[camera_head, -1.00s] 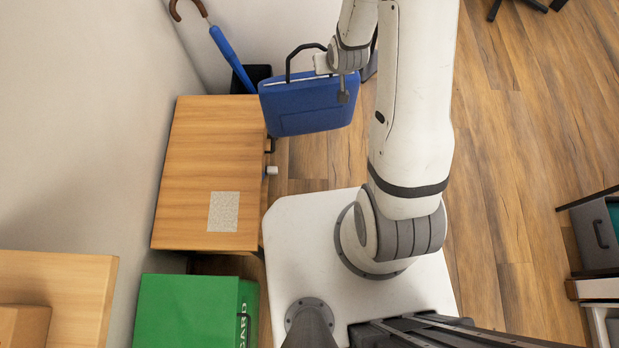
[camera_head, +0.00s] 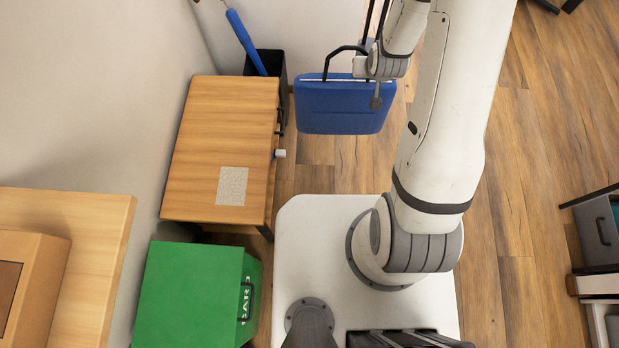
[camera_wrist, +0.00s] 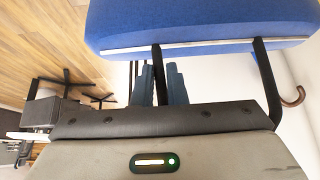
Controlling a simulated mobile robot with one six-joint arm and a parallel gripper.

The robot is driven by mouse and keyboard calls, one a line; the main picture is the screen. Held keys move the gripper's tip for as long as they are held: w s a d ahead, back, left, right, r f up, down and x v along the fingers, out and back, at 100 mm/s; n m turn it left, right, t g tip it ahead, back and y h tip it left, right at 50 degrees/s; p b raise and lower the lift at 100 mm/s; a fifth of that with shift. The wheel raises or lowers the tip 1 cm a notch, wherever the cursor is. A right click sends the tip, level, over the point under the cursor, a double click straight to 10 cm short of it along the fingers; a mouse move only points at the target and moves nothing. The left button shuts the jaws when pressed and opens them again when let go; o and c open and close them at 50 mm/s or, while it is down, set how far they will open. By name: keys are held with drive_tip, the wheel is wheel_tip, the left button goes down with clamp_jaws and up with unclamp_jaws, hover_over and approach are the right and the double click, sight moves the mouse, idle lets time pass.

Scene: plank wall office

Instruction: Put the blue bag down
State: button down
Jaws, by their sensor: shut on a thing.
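The blue bag (camera_head: 343,107) hangs upright in the head view, to the right of the far end of the wooden cabinet and apart from it. Its black handle leads to my gripper (camera_head: 374,90), which is shut on it. In the wrist view the blue bag (camera_wrist: 200,22) fills the top, with the handle's black arms reaching down to my gripper (camera_wrist: 160,82). The exact grip on the handle is partly hidden.
The wooden cabinet (camera_head: 218,130) has a clear top except for a grey speckled patch (camera_head: 232,186). A black bin (camera_head: 270,64) with a blue umbrella (camera_head: 245,42) stands behind it. A green cabinet (camera_head: 188,295) and another wooden surface (camera_head: 112,228) are nearer.

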sight(321, 120)
drive_tip(key=shift+w+r, duration=0.1)
drive_tip(key=shift+r, duration=0.1)
